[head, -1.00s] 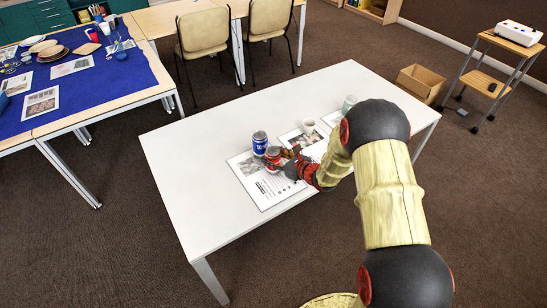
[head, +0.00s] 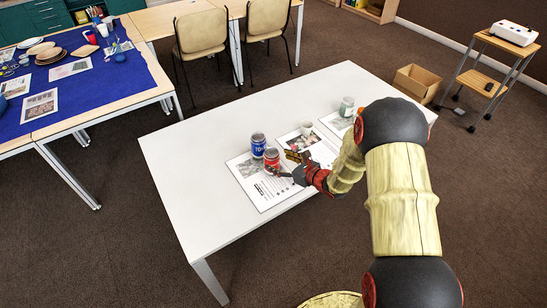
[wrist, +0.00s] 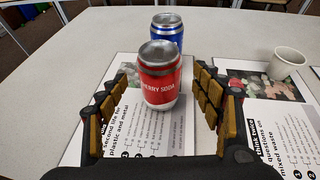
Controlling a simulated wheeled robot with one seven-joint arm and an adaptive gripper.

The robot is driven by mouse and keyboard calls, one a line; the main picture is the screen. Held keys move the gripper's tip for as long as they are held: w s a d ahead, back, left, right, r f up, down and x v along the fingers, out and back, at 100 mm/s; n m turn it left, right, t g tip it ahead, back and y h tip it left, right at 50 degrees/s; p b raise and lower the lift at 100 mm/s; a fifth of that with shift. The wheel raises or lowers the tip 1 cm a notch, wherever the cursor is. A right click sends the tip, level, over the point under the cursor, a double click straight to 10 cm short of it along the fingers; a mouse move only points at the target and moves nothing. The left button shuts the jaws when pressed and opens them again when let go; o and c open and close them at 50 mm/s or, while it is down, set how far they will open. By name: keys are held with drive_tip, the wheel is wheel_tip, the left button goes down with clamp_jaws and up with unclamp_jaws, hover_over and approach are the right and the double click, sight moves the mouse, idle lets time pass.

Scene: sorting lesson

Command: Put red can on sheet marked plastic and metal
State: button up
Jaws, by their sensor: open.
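The red can (head: 271,158), labelled cherry soda, stands upright on the sheet marked plastic and metal (head: 262,191). It also shows in the wrist view (wrist: 160,82), ahead of my fingers. A blue can (head: 258,145) stands upright just behind it on the same sheet. My gripper (head: 288,163) is open, to the right of the red can in the head view. In the wrist view my gripper (wrist: 162,105) has its fingers spread wide, with clear space on both sides of the can and no contact seen.
A sheet about mixed waste (wrist: 266,125) lies to the right with a white cup (wrist: 286,63) on it. A glass jar (head: 347,105) stands on a further sheet. The white table (head: 205,170) is bare on its left side.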

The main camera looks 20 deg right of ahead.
drive_tip(key=p+v, duration=0.1)
drive_tip(key=v, duration=0.5)
drive_tip(key=s+a+r+n+g+y, duration=0.3)
drive_tip(key=s+a+r+n+y, duration=0.1)
drive_tip(key=a+r+n, duration=0.6)
drive_tip(key=s+a+r+n+g+h, duration=0.1)
drive_tip(key=s+a+r+n+g, duration=0.45)
drive_tip(key=s+r+n, duration=0.5)
drive_tip(key=s+d+r+n+t+h, duration=0.1)
drive_tip(key=s+d+r+n+h, duration=0.2)
drive_tip(key=s, duration=0.5)
drive_tip(key=s+d+r+n+t+h, duration=0.1)
drive_tip(key=s+d+r+n+h, duration=0.3)
drive_tip(key=s, duration=0.5)
drive_tip(key=d+n+h, duration=0.2)
drive_tip(key=d+n, duration=0.1)
drive_tip(key=shift+d, duration=0.35)
